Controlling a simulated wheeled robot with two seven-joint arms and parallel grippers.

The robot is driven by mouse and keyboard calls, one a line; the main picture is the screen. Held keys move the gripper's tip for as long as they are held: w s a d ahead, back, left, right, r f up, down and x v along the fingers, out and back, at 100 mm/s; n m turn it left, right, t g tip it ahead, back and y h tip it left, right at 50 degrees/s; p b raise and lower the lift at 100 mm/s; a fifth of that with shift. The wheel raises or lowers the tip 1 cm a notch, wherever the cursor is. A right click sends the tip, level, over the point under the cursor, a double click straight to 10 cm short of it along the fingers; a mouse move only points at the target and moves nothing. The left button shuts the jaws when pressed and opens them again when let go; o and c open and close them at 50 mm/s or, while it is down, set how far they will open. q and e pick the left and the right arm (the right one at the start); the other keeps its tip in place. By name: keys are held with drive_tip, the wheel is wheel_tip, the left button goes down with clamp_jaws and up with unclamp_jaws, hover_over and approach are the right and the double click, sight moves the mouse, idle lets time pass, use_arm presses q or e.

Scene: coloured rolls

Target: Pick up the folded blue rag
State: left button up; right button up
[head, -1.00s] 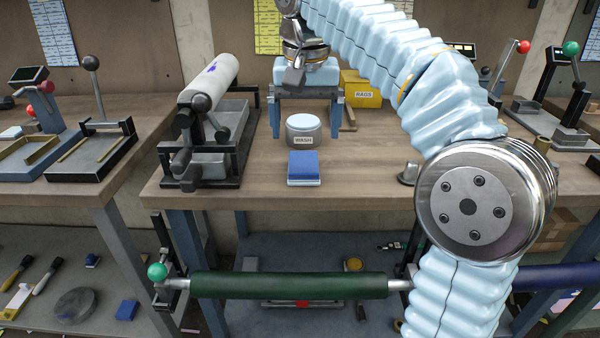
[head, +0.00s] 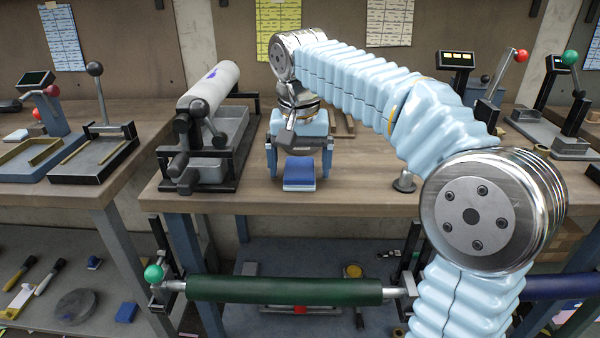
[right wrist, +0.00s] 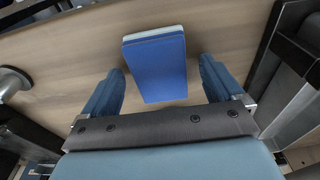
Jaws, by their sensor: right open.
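The folded blue rag (head: 299,174) lies flat on the wooden table near its front edge. It is a blue block-like fold with a paler layer along one side. In the right wrist view the rag (right wrist: 156,64) lies between and beyond the two blue fingers, with a gap on each side. My right gripper (head: 299,172) is open, with one finger to the left of the rag and one to the right. It is empty, and in the right wrist view its fingertips (right wrist: 161,72) reach alongside the rag's near part. My left gripper is not in view.
A white roll (head: 208,86) on a black-framed stand is left of the rag. A small metal knob-like piece (head: 404,181) stands on the table to the right. A green roller (head: 285,290) hangs below the table's front edge. Bare tabletop (head: 355,190) lies right of the rag.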

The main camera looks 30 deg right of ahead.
drive_tip(key=shift+f, duration=0.25)
drive_tip(key=shift+c, duration=0.2)
drive_tip(key=c, duration=1.1)
